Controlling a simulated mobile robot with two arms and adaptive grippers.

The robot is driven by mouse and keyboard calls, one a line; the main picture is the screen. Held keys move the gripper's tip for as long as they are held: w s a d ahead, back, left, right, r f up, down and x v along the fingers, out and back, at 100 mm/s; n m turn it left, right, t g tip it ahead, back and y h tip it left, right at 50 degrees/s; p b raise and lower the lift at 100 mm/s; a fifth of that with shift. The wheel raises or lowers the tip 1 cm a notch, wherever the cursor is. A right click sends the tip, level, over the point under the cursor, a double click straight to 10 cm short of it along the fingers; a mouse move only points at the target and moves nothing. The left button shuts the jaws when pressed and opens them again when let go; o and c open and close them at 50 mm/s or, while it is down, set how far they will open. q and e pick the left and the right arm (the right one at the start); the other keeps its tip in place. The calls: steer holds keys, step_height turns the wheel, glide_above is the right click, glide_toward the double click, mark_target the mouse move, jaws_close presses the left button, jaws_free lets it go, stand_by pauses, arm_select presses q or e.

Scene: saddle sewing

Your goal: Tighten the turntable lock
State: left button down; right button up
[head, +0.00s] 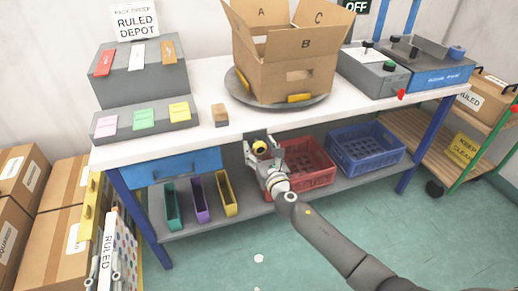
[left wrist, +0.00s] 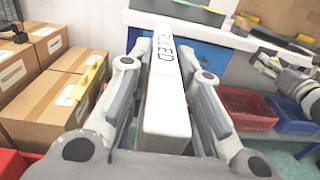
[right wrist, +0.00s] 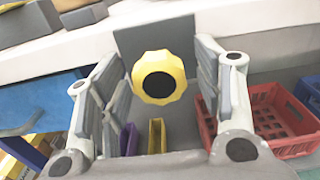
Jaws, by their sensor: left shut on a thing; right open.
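The yellow turntable lock knob (head: 259,147) is under the front edge of the white table. It shows large in the right wrist view (right wrist: 158,77), with a dark centre and a grey plate behind. My right gripper (head: 264,162) is open, with its fingers to either side of the knob; I cannot tell whether either touches it. The grey turntable (head: 240,90) is on the tabletop under an open cardboard box (head: 285,72) marked A, B and C. My left gripper (left wrist: 165,110) is shut on a white pack labelled RULED (left wrist: 167,125), at the lower left of the head view.
Red (head: 308,166) and blue (head: 362,148) crates and narrow coloured bins (head: 200,200) stand on the lower shelf. A blue drawer (head: 175,168) hangs left of the knob. Cardboard boxes (head: 60,215) are stacked at the left. The floor in front is mostly clear.

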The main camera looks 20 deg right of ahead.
steer(key=shift+w, duration=0.35)
steer(key=shift+c, duration=0.3)
steer(key=c, duration=1)
